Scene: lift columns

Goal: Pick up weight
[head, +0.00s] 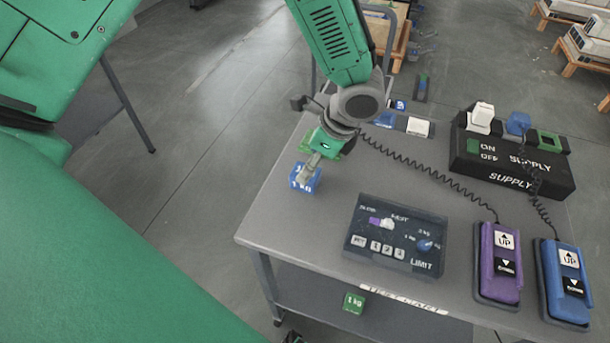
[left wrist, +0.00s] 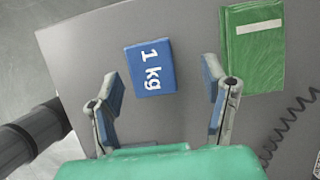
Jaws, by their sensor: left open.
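A blue weight (head: 305,178) marked 1 kg stands near the left edge of the grey table (head: 290,225). My left gripper (head: 314,165) is just over it in the head view, partly covering it. In the left wrist view the blue weight (left wrist: 151,68) lies ahead of and between the spread fingers of my left gripper (left wrist: 163,86), with space on both sides. The left gripper is open and empty. A green 1 kg weight (head: 353,302) sits lower, on the shelf below the tabletop. My right gripper is not in view.
A green item with a white stripe (left wrist: 253,48) lies right of the blue weight. A dark control panel (head: 396,236), purple pendant (head: 498,265), blue pendant (head: 563,283) and black supply box (head: 510,165) occupy the table. Coiled cables cross it.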

